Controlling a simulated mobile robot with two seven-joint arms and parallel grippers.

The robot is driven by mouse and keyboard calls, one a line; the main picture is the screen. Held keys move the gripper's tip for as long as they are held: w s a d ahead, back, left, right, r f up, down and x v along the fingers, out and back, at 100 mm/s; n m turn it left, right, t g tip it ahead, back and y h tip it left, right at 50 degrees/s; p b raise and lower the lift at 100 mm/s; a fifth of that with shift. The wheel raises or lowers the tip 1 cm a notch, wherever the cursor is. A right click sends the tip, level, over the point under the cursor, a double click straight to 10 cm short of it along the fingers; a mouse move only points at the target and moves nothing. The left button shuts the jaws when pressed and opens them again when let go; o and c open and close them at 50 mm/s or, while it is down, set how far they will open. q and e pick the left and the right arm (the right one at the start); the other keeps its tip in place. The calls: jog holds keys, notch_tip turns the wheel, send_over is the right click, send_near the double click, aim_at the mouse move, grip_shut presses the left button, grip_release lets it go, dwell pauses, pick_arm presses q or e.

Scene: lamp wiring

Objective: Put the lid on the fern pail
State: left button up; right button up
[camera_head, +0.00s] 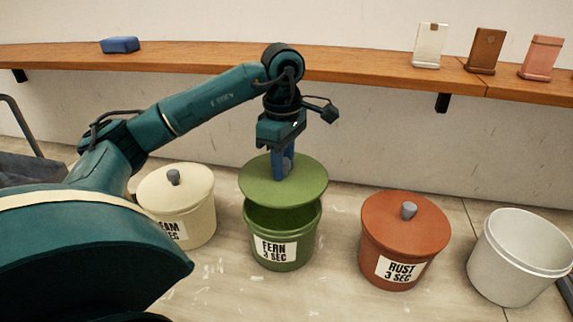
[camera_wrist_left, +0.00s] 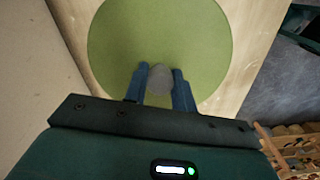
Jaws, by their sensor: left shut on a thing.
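My left gripper (camera_head: 284,172) points down and is shut on the lid's grey knob. In the left wrist view, the lid (camera_wrist_left: 150,35) fills the upper middle and the grey knob (camera_wrist_left: 160,79) sits between the blue fingers. The pail is hidden under the lid there. My right gripper is not in view.
A lidded cream pail (camera_head: 190,215) stands left of the fern pail. A lidded rust pail (camera_head: 390,245) and an open white pail (camera_head: 505,270) stand to the right. A wooden shelf (camera_head: 370,69) behind holds a blue block (camera_head: 120,45) and several upright cards.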

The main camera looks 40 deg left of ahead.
aim_at(282, 183)
pick_arm(q)
jog(key=shift+s+r, duration=0.1)
jog(key=shift+s, duration=0.15)
jog(key=shift+f+b, duration=0.6)
jog(key=shift+f, duration=0.2)
notch_tip(282, 183, down, 3)
jog(key=shift+r+b, duration=0.2)
jog(key=shift+b, duration=0.8)
jog(key=shift+f+b, duration=0.45)
jog(key=shift+f, duration=0.15)
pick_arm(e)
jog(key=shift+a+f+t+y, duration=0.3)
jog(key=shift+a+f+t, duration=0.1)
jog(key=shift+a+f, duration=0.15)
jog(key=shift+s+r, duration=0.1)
pick_arm(q)
jog(key=shift+f, duration=0.15)
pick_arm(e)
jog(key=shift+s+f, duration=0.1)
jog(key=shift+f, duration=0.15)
pick_arm(q)
jog(key=shift+f+b, duration=0.4)
jog(key=shift+f, duration=0.05)
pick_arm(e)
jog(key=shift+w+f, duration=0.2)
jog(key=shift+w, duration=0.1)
pick_arm(q)
jog(key=shift+f, duration=0.25)
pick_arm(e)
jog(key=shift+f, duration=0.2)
